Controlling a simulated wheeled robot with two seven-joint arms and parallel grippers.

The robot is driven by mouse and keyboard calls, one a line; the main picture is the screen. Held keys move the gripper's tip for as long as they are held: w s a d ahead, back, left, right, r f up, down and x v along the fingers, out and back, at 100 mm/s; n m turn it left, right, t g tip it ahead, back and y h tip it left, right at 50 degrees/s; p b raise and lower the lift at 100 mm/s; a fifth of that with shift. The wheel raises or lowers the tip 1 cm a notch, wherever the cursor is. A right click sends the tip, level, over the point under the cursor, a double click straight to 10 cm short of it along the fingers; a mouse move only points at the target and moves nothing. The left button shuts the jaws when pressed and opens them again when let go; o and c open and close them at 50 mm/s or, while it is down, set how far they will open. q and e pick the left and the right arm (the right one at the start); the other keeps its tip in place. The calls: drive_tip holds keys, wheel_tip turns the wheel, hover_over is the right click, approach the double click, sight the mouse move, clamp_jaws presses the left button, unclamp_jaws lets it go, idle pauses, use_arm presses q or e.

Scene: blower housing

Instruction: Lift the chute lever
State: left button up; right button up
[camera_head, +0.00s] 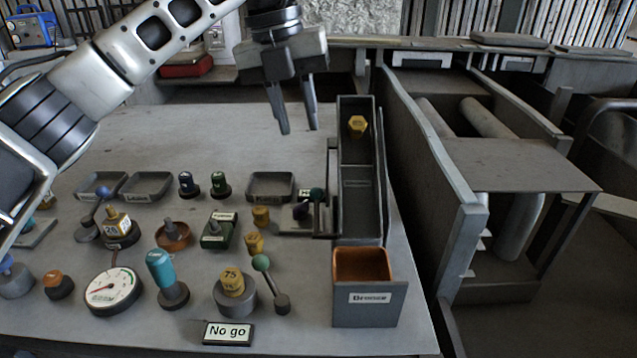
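A dark grey chute (358,215) stands upright-walled at the right of the table. A yellow hexagonal piece (357,126) sits in its upper part. My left gripper (298,130) points down, open and empty, above the table left of the chute's upper end. It is apart from the lever and farther back than it. My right gripper is not in view.
A box with an orange inside (364,305) stands below the chute. Another green-knobbed lever (271,285), a dial (111,291), a "No go" plate (228,333), trays (271,186) and several knobs crowd the table's front. The back left is clear.

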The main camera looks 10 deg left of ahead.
sight(316, 200)
use_arm(q)
drive_tip(key=f, duration=0.4)
drive_tip(key=d+f, duration=0.1)
drive_tip(key=f, duration=0.4)
drive_tip(key=d+f+p, duration=0.1)
drive_tip(key=f, duration=0.3)
drive_tip(key=shift+w+d+f, duration=0.1)
drive_tip(key=shift+d+f, duration=0.15)
drive_tip(key=shift+f, duration=0.15)
clamp_jaws()
